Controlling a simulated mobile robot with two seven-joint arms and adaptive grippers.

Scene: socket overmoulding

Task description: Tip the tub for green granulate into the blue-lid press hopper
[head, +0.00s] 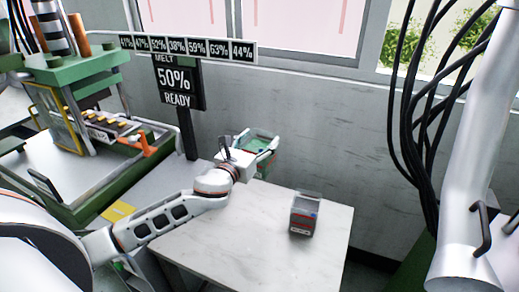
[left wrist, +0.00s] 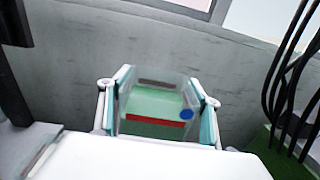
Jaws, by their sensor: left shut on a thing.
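My left gripper (head: 250,148) is shut on a clear-walled tub (head: 264,138) and holds it up near the wall, over the far edge of the white table. In the left wrist view the tub (left wrist: 155,103) sits between the two fingers. Its inside shows green, with a red stripe and a blue dot on the near wall. It looks roughly upright. A second tub (head: 305,213), greyish with a red mark, stands on the table to the right. I cannot make out a blue-lid hopper in either view. My right gripper is not in view.
A green press (head: 80,120) with orange parts stands at the left. A display reading 50% READY (head: 178,82) stands on a dark post beside it. Black cables (head: 412,120) hang at the right beside a white cylindrical body (head: 470,190). The white table (head: 230,240) is otherwise mostly clear.

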